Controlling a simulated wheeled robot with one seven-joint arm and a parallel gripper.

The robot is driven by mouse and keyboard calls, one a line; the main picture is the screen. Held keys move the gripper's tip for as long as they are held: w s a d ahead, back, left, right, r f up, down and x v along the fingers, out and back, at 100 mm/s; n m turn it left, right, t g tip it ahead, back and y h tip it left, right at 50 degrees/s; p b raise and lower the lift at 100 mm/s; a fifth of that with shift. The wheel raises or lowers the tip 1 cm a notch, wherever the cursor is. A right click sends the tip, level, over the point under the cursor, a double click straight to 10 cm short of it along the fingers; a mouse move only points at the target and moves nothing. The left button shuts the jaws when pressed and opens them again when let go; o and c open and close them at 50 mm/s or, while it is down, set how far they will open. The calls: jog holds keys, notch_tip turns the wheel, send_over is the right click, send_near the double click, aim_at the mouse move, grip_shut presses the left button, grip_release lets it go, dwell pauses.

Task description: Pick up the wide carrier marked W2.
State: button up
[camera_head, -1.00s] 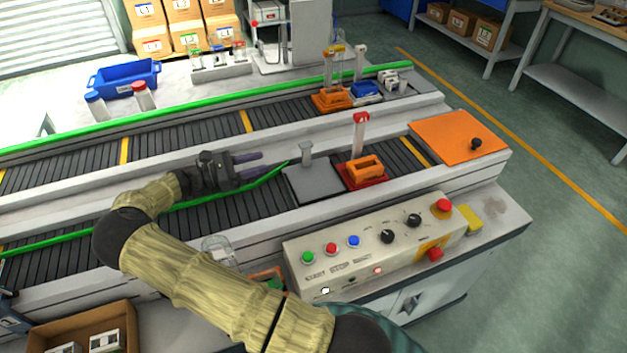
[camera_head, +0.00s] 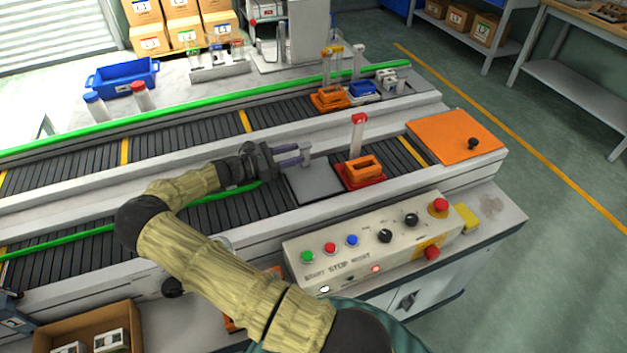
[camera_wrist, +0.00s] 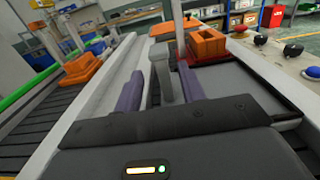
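No W2 mark is legible in either view. A wide grey plate (camera_head: 322,186) with a short grey post (camera_head: 306,157) at its far left edge lies on the near conveyor; the post (camera_wrist: 164,76) also shows in the wrist view. To its right is a red carrier (camera_head: 374,180) bearing an orange block (camera_head: 362,167) and a tall red-topped post (camera_head: 357,135). My gripper (camera_head: 297,154) is open, with its purple fingers pointing right at the grey post. In the wrist view the post stands between the fingers; I cannot tell whether they touch it.
A far conveyor (camera_head: 200,136) holds an orange carrier (camera_head: 328,99) and a blue one (camera_head: 365,92) with tall posts. An orange panel (camera_head: 452,138) lies at the near line's right end. A control box (camera_head: 375,250) with buttons stands in front. Pale rails edge the conveyors.

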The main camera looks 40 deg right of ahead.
aim_at(309, 148)
jog(key=x, duration=0.1)
jog(key=p+x, duration=0.1)
jog(key=x, duration=0.2)
jog(key=shift+s+d+r, duration=0.15)
jog(key=shift+s+r, duration=0.05)
jog(key=shift+r, duration=0.05)
jog(key=shift+s+d, duration=0.1)
jog(key=shift+d, duration=0.35)
jog(key=shift+f, duration=0.1)
grip_shut()
dwell(1.0)
